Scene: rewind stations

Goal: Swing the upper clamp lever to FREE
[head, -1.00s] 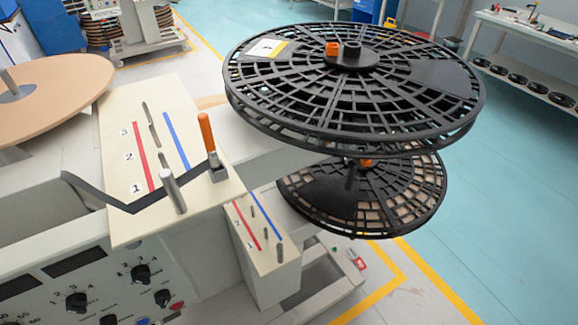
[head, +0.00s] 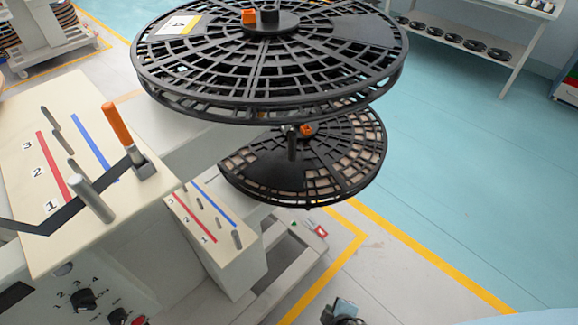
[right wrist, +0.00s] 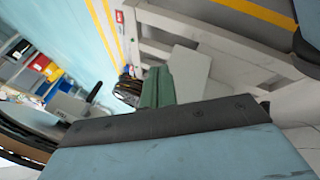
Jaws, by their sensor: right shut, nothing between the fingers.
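The upper reel (head: 270,55) is a large black lattice disc with a label, lying flat at the top of the head view. A small orange clamp lever (head: 249,16) sits on its hub, beside the dark centre post (head: 269,17). A second orange lever (head: 306,130) shows on the smaller lower reel (head: 345,165), partly hidden under the upper one. My right gripper (head: 345,318) shows only in part at the bottom edge of the head view, well away from both levers. It is shut and empty. My left gripper is out of view.
A cream panel (head: 85,235) with red and blue lines, metal pegs and an orange-handled arm (head: 116,122) stands at left. A smaller pegged panel (head: 235,250) is below the reels. Open floor (head: 470,170) lies at right. A shelf (head: 470,50) stands behind.

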